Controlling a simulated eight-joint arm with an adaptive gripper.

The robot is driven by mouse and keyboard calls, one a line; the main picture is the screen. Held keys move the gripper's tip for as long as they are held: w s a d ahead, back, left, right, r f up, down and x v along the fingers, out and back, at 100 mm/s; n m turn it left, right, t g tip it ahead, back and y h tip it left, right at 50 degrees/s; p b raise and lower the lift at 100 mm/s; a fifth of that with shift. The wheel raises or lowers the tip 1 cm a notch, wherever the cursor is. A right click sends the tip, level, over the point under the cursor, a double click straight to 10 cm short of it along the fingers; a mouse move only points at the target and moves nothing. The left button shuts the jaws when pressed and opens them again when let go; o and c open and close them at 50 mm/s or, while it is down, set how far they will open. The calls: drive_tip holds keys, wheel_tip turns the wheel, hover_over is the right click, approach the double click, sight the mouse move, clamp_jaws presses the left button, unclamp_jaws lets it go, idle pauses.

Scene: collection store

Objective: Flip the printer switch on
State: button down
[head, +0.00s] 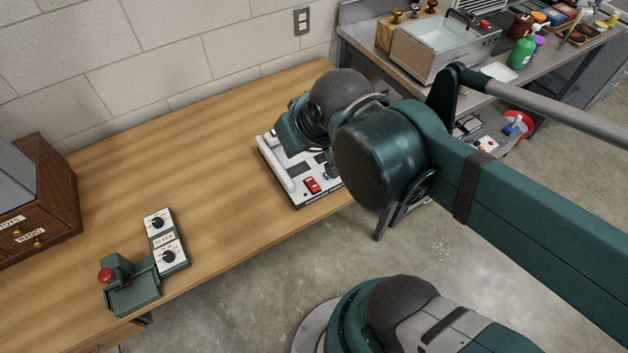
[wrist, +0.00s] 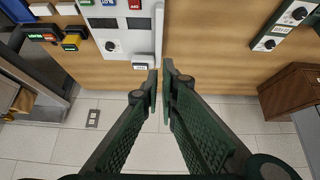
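A white control panel (head: 272,158) sits at the right end of the wooden table in the head view, partly hidden behind my arm. It carries a red switch (head: 311,185), a blue switch (head: 327,175) and dark panels. I cannot read which switch is the printer's. My gripper (wrist: 160,88) is over the panel's wall-side edge, fingertips almost together, a thin gap between them, holding nothing. In the head view its fingers are hidden.
A block wall (head: 180,50) runs behind. The table's middle is clear.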

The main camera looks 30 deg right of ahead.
drive_tip(key=w+d+n+g+p, duration=0.1)
drive_tip(key=n+g, duration=0.1)
drive_tip(key=n, duration=0.2)
drive_tip(key=n+g+p, duration=0.5)
drive_tip(key=n+g, duration=0.2)
drive_tip(key=n, duration=0.7)
hover_over(317, 188)
drive_tip(key=w, duration=0.3)
wheel_tip(317, 188, down, 7)
drive_tip(key=shift+w, duration=0.2)
drive_tip(key=shift+f, duration=0.1)
drive_tip(key=s+f+b, duration=0.1)
drive_tip(key=f, duration=0.3)
drive_tip(key=f+b, duration=0.1)
drive_tip(key=f, duration=0.4)
drive_tip(key=s+f+b, duration=0.1)
drive_tip(key=f, duration=0.3)
drive_tip(key=shift+s+f, duration=0.25)
drive_tip(key=shift+s, duration=0.1)
idle(0.3)
